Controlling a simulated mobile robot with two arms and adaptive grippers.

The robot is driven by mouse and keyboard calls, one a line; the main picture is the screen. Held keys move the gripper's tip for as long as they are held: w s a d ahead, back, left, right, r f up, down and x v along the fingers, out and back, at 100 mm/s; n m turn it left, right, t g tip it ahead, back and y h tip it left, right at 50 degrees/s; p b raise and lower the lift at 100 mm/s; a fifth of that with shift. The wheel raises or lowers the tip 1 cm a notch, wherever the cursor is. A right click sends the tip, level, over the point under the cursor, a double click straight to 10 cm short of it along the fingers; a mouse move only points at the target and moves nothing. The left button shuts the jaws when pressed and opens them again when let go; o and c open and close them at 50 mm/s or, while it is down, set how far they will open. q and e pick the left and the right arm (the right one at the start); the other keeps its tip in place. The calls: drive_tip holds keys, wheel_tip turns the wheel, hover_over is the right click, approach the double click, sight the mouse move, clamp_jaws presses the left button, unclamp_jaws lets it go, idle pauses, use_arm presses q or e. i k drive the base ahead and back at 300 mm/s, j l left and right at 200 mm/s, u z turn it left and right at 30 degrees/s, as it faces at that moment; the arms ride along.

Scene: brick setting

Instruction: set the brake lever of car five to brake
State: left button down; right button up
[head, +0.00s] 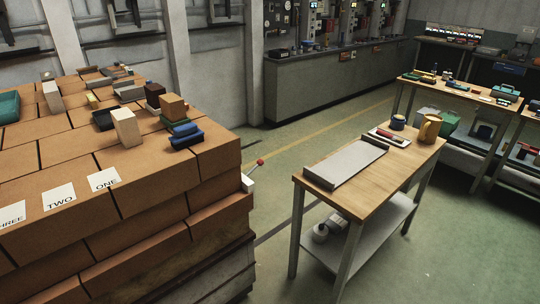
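A lever with a red knob (260,162) sticks out beside the right side of a large stack of brown bricks (215,165). A white part (247,183) shows just below the knob. Most of the lever's mount is hidden behind the stack, and I cannot tell its setting. White cards reading ONE (103,180), TWO (59,197) and THREE (10,215) lie on the front of the stack. No card or sign reading five is in view, so I cannot tell which car the lever belongs to. Neither of my grippers is in view.
Several small blocks and trays lie on the stack, including a blue one (187,139). Green floor (455,235) is clear at right. A long counter (330,80) lines the wall.

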sight(260, 162)
drive_tip(key=i+l, duration=0.25)
drive_tip(key=l, duration=0.2)
drive_tip(key=i+l+u, duration=0.1)
drive_tip(key=l, duration=0.3)
drive_tip(key=i+l, duration=0.35)
drive_tip(key=i+l+u, duration=0.15)
drive_tip(key=l, duration=0.4)
drive_tip(key=i+l, duration=0.25)
drive_tip(key=l, duration=0.25)
drive_tip(key=i+l+u, duration=0.1)
drive_tip(key=l, duration=0.35)
drive_tip(key=i+l, duration=0.25)
drive_tip(key=l, duration=0.25)
drive_tip(key=i+l+u, duration=0.1)
drive_tip(key=l, duration=0.35)
drive_tip(key=i, duration=0.1)
